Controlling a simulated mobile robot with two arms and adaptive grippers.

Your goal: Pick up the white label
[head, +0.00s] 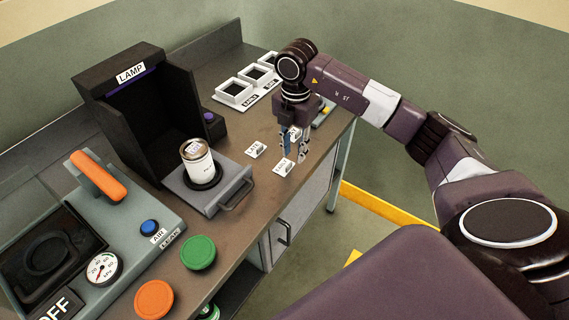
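Small white labels with dark print lie on the brown bench top. One label (255,150) lies left of my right gripper, and another label (284,167) lies just below it in the picture, near the bench's front edge. A further white piece (294,131) shows partly behind the fingers; most of it is hidden. My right gripper (295,154) points down over the bench with its fingers apart, close to the labels. I see nothing clearly held between the fingers. My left gripper is out of view.
A dark lamp booth (130,75) has a pulled-out tray (222,195) holding a white jar (199,165). White square frames (236,92) stand at the back. A grey test unit (125,225), green knob (198,252) and orange knob (154,299) are at left.

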